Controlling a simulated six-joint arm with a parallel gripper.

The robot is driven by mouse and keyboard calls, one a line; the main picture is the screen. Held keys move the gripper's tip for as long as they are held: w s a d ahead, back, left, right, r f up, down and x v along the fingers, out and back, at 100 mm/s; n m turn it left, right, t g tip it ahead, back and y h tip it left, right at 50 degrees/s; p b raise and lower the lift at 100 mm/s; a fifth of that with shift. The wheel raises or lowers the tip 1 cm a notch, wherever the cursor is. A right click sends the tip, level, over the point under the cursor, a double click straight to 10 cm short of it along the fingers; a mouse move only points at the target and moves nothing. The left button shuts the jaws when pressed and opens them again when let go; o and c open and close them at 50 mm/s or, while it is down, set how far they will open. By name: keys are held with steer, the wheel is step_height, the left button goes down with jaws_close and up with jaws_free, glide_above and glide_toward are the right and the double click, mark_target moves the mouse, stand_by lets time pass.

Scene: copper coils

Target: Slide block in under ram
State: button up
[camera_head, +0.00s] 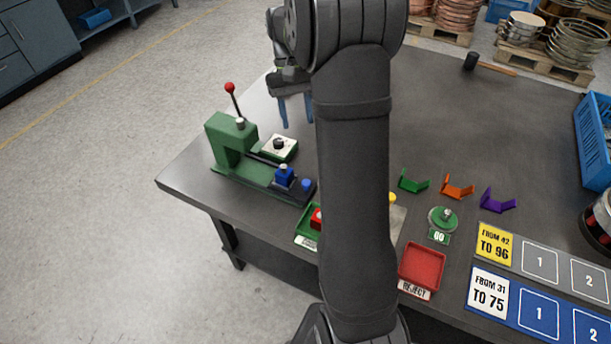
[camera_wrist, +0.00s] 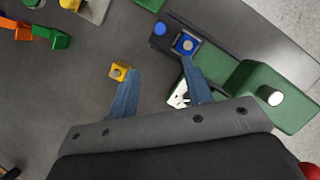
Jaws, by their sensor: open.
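The green press (camera_head: 231,150) stands at the table's left side, with a red-knobbed lever (camera_head: 230,88). Its ram sits in the overhanging head, and its lower end is not clearly visible. A blue block (camera_head: 284,175) sits on the dark slide of the press base, out from under the head. A blue knob (camera_head: 306,184) is at the slide's outer end. Both show in the wrist view, the block (camera_wrist: 186,43) just beyond my right fingertip. My gripper (camera_head: 295,115) is open and empty, raised above the table behind the press. In the wrist view its fingers (camera_wrist: 160,68) are spread.
A white box with a black knob (camera_head: 279,147) stands beside the press. A yellow block (camera_wrist: 120,71) lies near my left finger. Green (camera_head: 414,181), orange (camera_head: 458,187) and purple (camera_head: 497,200) brackets and a red reject tray (camera_head: 422,266) lie right of my arm.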

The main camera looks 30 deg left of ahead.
mark_target(306, 182)
steer(key=x, duration=1.7)
steer(key=shift+f, duration=0.2)
steer(key=shift+c, duration=0.5)
